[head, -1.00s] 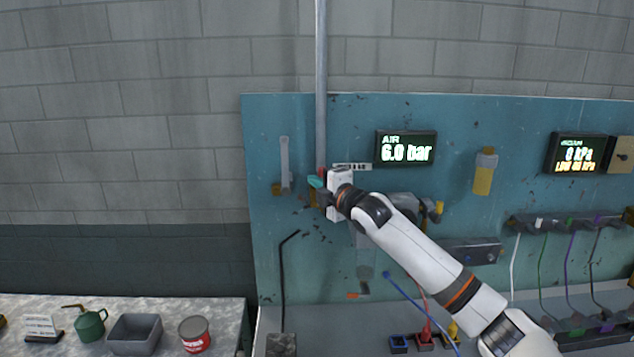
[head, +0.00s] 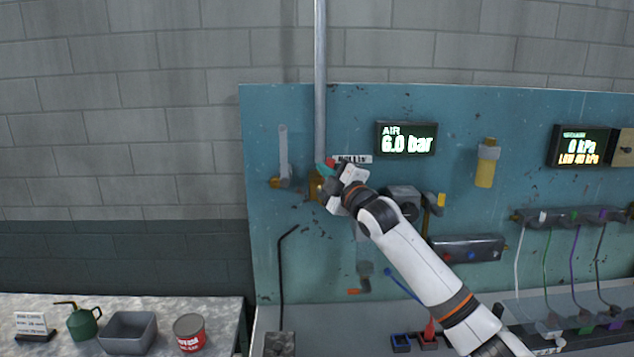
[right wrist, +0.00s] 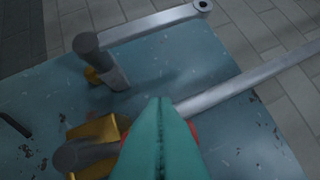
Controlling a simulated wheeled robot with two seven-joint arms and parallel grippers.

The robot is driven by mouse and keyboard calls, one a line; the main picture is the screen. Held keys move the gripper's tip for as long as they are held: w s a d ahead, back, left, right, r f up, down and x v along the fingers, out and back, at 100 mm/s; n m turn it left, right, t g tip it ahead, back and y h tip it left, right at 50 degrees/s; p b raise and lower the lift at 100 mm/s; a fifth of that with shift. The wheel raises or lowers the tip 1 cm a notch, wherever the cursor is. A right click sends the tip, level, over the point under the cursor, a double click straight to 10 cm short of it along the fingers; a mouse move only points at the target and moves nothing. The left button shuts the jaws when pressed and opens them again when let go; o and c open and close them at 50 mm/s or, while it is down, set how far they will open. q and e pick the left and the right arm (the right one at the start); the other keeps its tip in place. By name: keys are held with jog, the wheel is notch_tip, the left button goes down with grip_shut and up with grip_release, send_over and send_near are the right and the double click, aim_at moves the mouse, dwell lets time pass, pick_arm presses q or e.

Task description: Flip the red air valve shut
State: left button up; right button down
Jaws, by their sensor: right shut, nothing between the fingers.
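The red air valve shows only as small red bits (right wrist: 194,131) on both sides of my fingers in the right wrist view; my fingers hide most of its handle. Its brass body (head: 316,188) sits on the blue panel below the grey vertical pipe, and shows in the wrist view too (right wrist: 98,130). My right gripper (head: 325,168) is at the valve, its teal fingers shut together with nothing between them (right wrist: 161,130). They overlap the red part; I cannot tell whether they touch it. The AIR display (head: 406,139) reads 6.0 bar. My left gripper is out of view.
A grey-levered valve (head: 284,155) with its lever upright is close left of the red valve. The grey pipe (head: 320,80) rises above it. A small label (head: 353,159) is just right. The panel's upper left is clear.

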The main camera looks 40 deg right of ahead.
jog(key=s+d+f+m+h+b, duration=0.3)
jog(key=m+h+b, duration=0.7)
jog(key=m, duration=0.7)
notch_tip(320, 180, down, 3)
jog(key=d+b, duration=0.2)
jog(key=b, duration=0.1)
jog(key=shift+d+m+t+h, duration=0.15)
jog(key=shift+m+t+h, duration=0.15)
jog(key=shift+m, duration=0.1)
jog(key=shift+s+d+f, duration=0.1)
jog(key=shift+s, duration=0.1)
jog(key=s+a+f, duration=0.1)
jog(key=s+a, duration=0.4)
jog(key=s, duration=0.3)
